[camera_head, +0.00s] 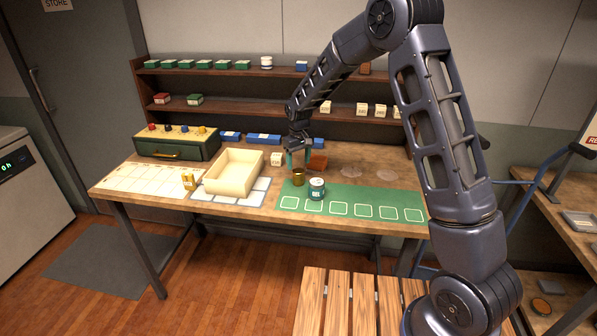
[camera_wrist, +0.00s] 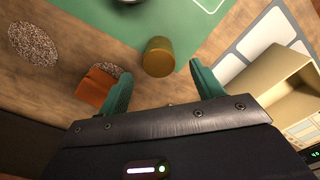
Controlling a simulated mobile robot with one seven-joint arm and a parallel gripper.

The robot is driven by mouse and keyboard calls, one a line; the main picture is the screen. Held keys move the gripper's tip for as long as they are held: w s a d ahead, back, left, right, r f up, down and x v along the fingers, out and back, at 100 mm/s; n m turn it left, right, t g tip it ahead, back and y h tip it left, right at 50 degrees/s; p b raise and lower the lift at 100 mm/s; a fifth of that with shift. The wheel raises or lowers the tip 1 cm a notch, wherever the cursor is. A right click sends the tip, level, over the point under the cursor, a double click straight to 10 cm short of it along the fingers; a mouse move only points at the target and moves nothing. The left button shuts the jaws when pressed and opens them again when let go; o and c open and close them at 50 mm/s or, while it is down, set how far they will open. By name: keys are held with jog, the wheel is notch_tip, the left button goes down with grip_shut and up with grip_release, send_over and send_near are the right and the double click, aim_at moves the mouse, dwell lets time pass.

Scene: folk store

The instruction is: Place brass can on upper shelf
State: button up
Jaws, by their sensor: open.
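The brass can (camera_head: 298,177) stands upright on the table at the back-left edge of the green mat. In the wrist view the brass can (camera_wrist: 158,57) lies ahead of the space between the fingertips, apart from them. My gripper (camera_head: 297,157) is open and empty, just above and behind the can; its two green fingers also show in the wrist view (camera_wrist: 160,80). The upper shelf (camera_head: 220,70) runs along the back wall with several small green boxes, a white tin and a blue box on it. My arm hides part of the shelves.
An orange-brown block (camera_head: 318,161) lies close to my gripper, and a white-and-teal tin (camera_head: 317,189) stands next to the can. A cream tray (camera_head: 255,159) is to the left. The lower shelf (camera_head: 240,107) holds small boxes. The green mat (camera_head: 375,197) has bare room at right.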

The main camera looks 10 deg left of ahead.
aim_at(299, 171)
jog(key=shift+r, duration=2.15)
jog(key=shift+d, duration=0.1)
jog(key=s+d+r+m+t, duration=0.15)
jog(key=s+d+r, duration=0.25)
jog(key=d+r, duration=0.7)
jog(key=s+d+r+m+t, duration=0.1)
jog(key=s+d+r+m, duration=0.25)
jog(key=d+r, duration=0.8)
jog(key=s+d+f+m+t, duration=0.1)
jog(key=s+d+m+t, duration=0.1)
jog(key=s+d, duration=1.9)
jog(key=shift+s+f+m, duration=0.3)
jog(key=shift+s+m, duration=0.45)
jog(key=shift+m, duration=0.15)
jog(key=shift+o, duration=0.3)
jog(key=shift+s+d+f, duration=0.15)
jog(key=shift+s, duration=0.15)
